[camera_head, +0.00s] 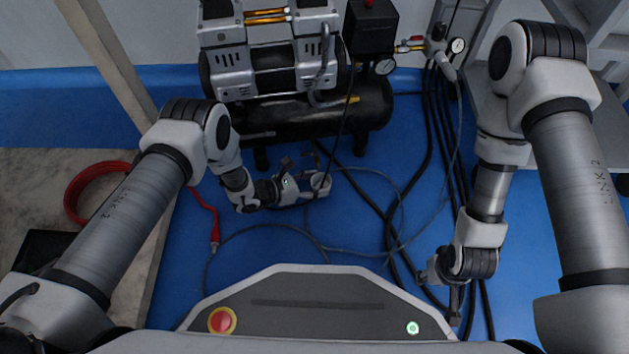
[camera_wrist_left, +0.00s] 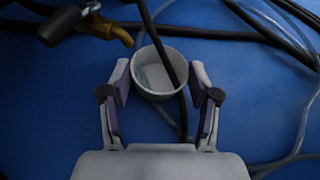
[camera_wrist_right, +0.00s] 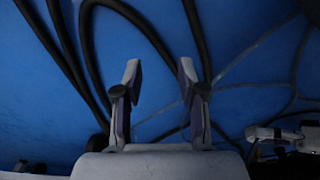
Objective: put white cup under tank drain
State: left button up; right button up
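The white cup (camera_wrist_left: 146,82) is upright between the fingers of my left gripper (camera_wrist_left: 160,78) in the left wrist view. The finger pads lie close against both sides of it, so the gripper looks shut on the cup. In the head view my left gripper (camera_head: 306,180) is low in front of the compressor tank (camera_head: 300,119), with the cup (camera_head: 322,184) at its tip. A yellow fitting with a dark handle (camera_wrist_left: 112,31), apparently the drain valve, is up and left of the cup. My right gripper (camera_wrist_right: 160,78) is empty with its fingers apart.
A dark line crosses the cup's opening in the left wrist view; I cannot tell whether it enters. Dark hoses (camera_head: 430,130) and thin grey tubes run over the blue floor (camera_head: 270,245). A red hose (camera_head: 82,185) lies at the left.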

pick_arm(q)
jog(key=shift+o, duration=0.8)
jog(key=shift+r, duration=0.25)
jog(key=p+v, duration=0.6)
jog(key=v, duration=0.5)
jog(key=shift+r+p, duration=0.2)
jog(key=shift+p, duration=0.1)
jog(key=shift+s+a, duration=0.25)
jog(key=shift+a, duration=0.15)
pick_arm(e)
notch_tip(320, 180, up, 7)
jog(key=s, duration=0.2)
jog(key=shift+g, duration=0.3)
jog(key=shift+s+a, duration=0.1)
